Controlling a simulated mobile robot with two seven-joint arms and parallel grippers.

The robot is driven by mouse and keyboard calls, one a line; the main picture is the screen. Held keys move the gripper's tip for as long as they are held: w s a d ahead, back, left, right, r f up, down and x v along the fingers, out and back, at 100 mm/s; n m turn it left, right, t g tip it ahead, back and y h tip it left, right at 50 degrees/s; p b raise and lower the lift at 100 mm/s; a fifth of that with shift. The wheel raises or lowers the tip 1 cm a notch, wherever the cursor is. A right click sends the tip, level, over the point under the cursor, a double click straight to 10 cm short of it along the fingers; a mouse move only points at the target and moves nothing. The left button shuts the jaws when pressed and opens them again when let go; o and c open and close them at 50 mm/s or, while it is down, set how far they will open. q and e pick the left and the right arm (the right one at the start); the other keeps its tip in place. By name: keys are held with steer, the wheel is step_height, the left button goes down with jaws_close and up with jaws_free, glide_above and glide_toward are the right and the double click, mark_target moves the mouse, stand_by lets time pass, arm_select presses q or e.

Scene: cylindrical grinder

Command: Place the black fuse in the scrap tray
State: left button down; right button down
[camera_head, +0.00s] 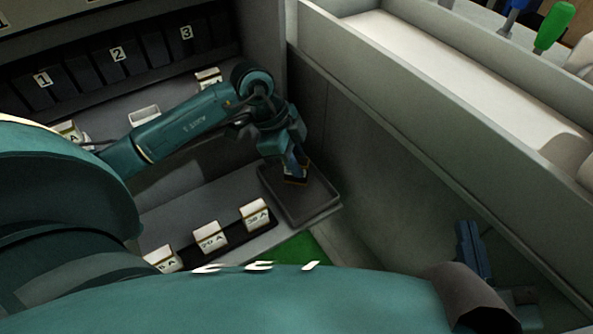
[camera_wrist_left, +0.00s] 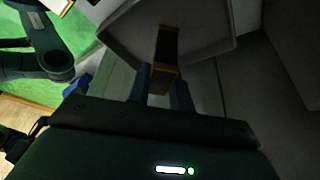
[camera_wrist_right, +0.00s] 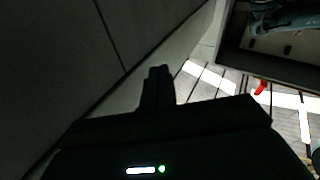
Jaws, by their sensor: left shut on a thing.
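The black fuse (camera_head: 296,180), dark with yellow-orange edges, is between the fingers of my left gripper (camera_head: 291,164). The fuse also shows in the left wrist view (camera_wrist_left: 165,58), where the fingers close on its near end. The dark square scrap tray (camera_head: 318,207) lies below the left gripper, and the fuse is over its inside; I cannot tell whether it touches the tray floor. The tray also shows in the left wrist view (camera_wrist_left: 212,32). My right gripper (camera_head: 468,240) is far to the right, its fingers together and empty in the right wrist view (camera_wrist_right: 158,82).
White fuse blocks with labels (camera_head: 207,237) stand in a row left of the tray. Numbered dark slots (camera_head: 115,60) line the back left. A grey wall (camera_head: 370,150) rises close to the right of the tray. A green floor patch (camera_head: 293,250) lies in front.

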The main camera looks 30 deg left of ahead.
arm_select(q)
step_height(320, 180, down, 2)
steer(key=shift+f+b, duration=0.1)
steer(key=shift+b, duration=0.2)
steer(key=shift+f, duration=0.25)
steer(key=shift+r, duration=0.1)
steer(key=c, duration=1.3)
jaws_free()
steer(key=shift+o, duration=0.2)
